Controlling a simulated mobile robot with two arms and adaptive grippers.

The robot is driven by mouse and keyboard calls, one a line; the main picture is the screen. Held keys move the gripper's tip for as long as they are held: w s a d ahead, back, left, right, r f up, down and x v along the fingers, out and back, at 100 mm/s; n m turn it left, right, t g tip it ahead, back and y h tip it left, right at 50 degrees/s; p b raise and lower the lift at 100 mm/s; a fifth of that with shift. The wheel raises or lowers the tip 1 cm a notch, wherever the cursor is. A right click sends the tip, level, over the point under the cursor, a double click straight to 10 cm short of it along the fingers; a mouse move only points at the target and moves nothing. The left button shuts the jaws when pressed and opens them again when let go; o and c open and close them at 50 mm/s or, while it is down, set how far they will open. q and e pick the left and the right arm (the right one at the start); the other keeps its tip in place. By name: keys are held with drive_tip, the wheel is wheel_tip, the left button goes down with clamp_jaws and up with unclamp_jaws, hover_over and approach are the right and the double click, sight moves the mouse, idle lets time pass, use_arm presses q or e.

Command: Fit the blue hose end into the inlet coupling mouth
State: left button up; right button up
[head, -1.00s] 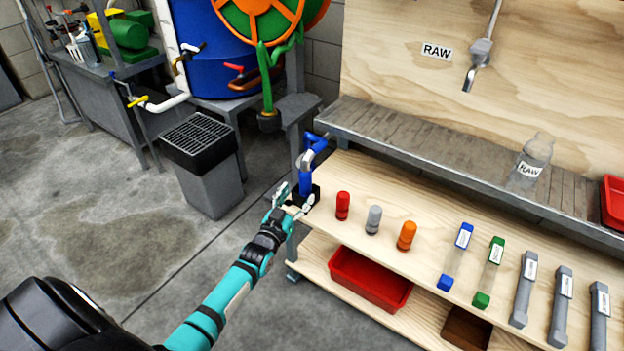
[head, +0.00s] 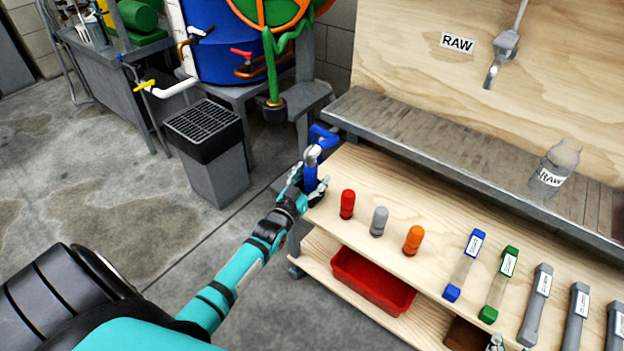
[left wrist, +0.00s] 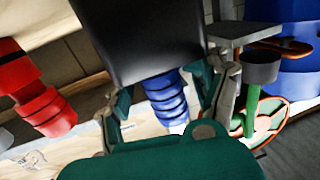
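A blue fitting (head: 323,137), bent at the top with a grey piece below the bend, stands upright at the bench's left corner. I take it for the blue hose end. My left gripper (head: 312,187) is at its lower part. In the left wrist view a ribbed blue part (left wrist: 166,95) lies between the fingers, below a black block (left wrist: 135,38). The fingers look spread, with a gap on the left side; contact on the right is unclear. I cannot identify the inlet coupling mouth for certain. A small grey-black tip (head: 495,343) at the bottom edge may be my right gripper.
Red (head: 347,204), grey (head: 379,221) and orange (head: 413,240) plugs stand on the wooden bench, right of my left gripper. Several labelled cartridges lie farther right. A green pipe ends in a dark cup (head: 274,109) behind. A grated bin (head: 213,165) stands left, on open floor.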

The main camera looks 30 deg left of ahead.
use_arm(q)
drive_tip(key=shift+s+a+f, duration=0.1)
drive_tip(key=shift+s+a, duration=0.05)
drive_tip(key=shift+a, duration=0.05)
clamp_jaws()
idle(0.4)
